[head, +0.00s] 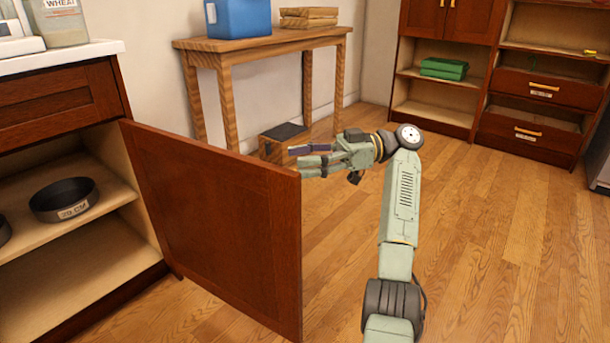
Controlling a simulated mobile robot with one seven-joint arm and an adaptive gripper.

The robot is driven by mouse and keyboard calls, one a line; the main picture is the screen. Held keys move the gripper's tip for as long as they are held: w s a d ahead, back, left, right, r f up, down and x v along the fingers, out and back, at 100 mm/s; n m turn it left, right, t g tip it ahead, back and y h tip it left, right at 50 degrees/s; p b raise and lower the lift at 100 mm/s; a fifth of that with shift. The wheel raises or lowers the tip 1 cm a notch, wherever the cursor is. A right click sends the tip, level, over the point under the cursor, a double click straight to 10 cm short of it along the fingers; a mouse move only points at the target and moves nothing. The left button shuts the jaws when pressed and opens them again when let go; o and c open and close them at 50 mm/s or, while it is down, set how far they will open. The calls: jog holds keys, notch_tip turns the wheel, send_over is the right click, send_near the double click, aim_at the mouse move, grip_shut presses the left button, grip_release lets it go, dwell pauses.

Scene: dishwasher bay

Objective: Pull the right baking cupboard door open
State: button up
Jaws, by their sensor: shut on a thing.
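The right baking cupboard door (215,225) is a dark red-brown wooden panel in the head view. It stands wide open, swung out from the cupboard (60,110) at the left, with its inner face towards me. My gripper (305,158) is at the upper corner of the door's free edge, on the far side of the panel. Its fingers are shut on the door there. The exact grip point and any handle on the outer face are hidden behind the panel.
A dark round tin (64,200) labelled 29 CM sits on the cupboard's shelf. A wooden table (262,43) stands behind the door, with a small step box (284,142) by it. Shelves and drawers (540,88) line the back right. The wooden floor (490,240) at right is clear.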

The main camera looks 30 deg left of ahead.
jog(key=r, duration=0.5)
jog(key=shift+s+a+r, duration=0.1)
jog(key=shift+a+r, duration=0.1)
jog(key=shift+r, duration=0.05)
jog(key=shift+d, duration=0.1)
